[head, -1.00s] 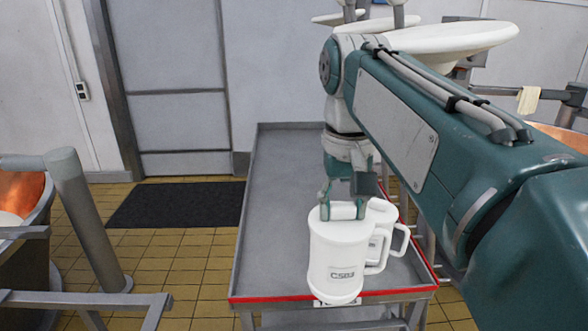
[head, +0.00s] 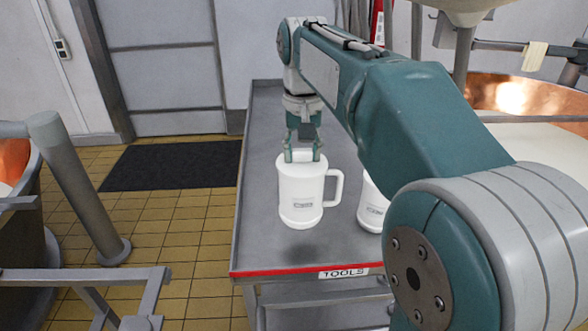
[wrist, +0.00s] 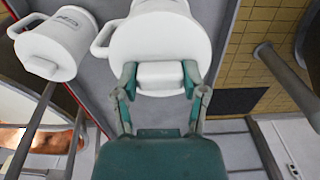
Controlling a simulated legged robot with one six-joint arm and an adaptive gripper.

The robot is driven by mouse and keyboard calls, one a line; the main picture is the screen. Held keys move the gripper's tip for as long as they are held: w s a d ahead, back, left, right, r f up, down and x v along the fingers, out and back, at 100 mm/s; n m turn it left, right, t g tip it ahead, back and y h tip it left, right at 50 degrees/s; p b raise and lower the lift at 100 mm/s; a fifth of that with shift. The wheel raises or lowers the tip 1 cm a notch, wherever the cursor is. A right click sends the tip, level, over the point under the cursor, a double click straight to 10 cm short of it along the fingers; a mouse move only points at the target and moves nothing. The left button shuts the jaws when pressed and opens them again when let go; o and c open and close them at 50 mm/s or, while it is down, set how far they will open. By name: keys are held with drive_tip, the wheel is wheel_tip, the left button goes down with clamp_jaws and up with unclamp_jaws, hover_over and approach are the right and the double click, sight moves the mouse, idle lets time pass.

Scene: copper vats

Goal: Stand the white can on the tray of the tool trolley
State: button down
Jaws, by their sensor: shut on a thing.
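A white can (head: 301,196) with a side handle and a small dark label hangs upright from my gripper (head: 303,156) over the tool trolley's grey tray (head: 262,150). My gripper is shut on the can's top. A dark patch like a shadow lies on the tray below the can, which looks a little above the surface; the exact gap is unclear. In the wrist view, the fingers (wrist: 159,76) close on a white block at the top of the held can (wrist: 165,38).
A second white can (head: 371,207) stands on the tray to the right, partly hidden by my arm; it also shows in the wrist view (wrist: 58,46). The tray's red front edge (head: 290,272) bears a TOOLS label. The tray's far part is clear. Copper vats flank the trolley.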

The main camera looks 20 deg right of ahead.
drive_tip(key=w+f, duration=0.2)
drive_tip(key=shift+w+a+f, duration=0.2)
drive_tip(key=shift+f, duration=0.2)
drive_tip(key=shift+w+f, duration=0.2)
drive_tip(key=shift+f, duration=0.8)
drive_tip(key=shift+w+f, duration=0.15)
drive_tip(key=shift+f, duration=0.9)
drive_tip(key=shift+c, duration=0.7)
unclamp_jaws()
wheel_tip(320, 180, up, 12)
drive_tip(key=shift+r, duration=0.1)
drive_tip(key=s+f+n+t, duration=0.1)
drive_tip(key=s+f+t, duration=0.1)
drive_tip(key=s+f, duration=0.6)
drive_tip(key=s+f+n+t, duration=0.1)
drive_tip(key=s+f+t, duration=0.2)
drive_tip(key=s+f, duration=0.5)
drive_tip(key=s, duration=0.6)
drive_tip(key=shift+s+t, duration=0.3)
drive_tip(key=shift+s, duration=0.1)
